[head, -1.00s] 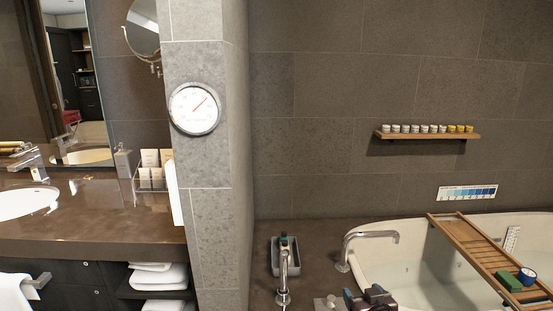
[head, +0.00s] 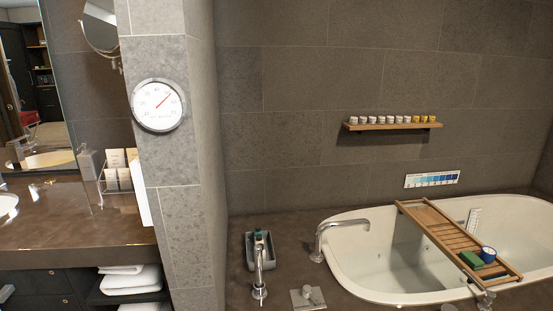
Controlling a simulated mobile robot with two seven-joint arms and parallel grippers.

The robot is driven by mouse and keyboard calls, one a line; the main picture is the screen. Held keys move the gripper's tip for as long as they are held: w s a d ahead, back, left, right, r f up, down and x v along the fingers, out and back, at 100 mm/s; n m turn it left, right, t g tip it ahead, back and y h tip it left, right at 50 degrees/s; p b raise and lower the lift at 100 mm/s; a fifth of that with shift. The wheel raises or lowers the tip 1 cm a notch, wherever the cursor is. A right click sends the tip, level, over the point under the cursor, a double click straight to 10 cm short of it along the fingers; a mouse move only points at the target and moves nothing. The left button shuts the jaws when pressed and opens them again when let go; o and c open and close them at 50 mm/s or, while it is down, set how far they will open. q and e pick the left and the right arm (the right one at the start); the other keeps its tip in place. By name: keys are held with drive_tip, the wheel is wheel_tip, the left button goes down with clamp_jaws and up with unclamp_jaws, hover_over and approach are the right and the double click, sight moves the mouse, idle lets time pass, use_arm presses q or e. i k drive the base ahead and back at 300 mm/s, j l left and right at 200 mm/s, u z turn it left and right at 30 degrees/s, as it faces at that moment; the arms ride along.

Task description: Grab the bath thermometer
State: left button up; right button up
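A white strip with small dark markings (head: 473,220) stands at the inner far wall of the bathtub, partly behind the wooden bath caddy; it may be the bath thermometer, but its markings are too small to read. A large round dial with a red needle (head: 158,105) hangs on the grey tiled pillar. Neither of my grippers shows in the head view now.
A curved tap (head: 345,224) stands at the tub's left end. A small grey tray (head: 250,262) sits behind another tap. A shelf of small cups (head: 390,126) is on the wall.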

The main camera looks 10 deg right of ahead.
sight(487, 254)
drive_tip(key=z, duration=1.6)
drive_tip(key=i+l+u, duration=0.1)
drive_tip(key=u, duration=0.25)
drive_tip(key=i+l+u, duration=0.1)
drive_tip(key=u, duration=0.25)
drive_tip(key=i+l+u, duration=0.1)
drive_tip(key=u, duration=0.25)
drive_tip(key=i+l+u, duration=0.15)
drive_tip(key=l, duration=0.15)
drive_tip(key=l+u, duration=0.1)
drive_tip(key=l, duration=0.15)
drive_tip(key=i+l+u, duration=0.15)
drive_tip(key=l, duration=0.15)
drive_tip(key=i+l, duration=0.1)
drive_tip(key=l, duration=0.3)
drive_tip(key=i+l, duration=0.15)
drive_tip(key=l, duration=0.3)
drive_tip(key=i+l, duration=0.1)
drive_tip(key=l, duration=0.3)
drive_tip(key=u, duration=0.05)
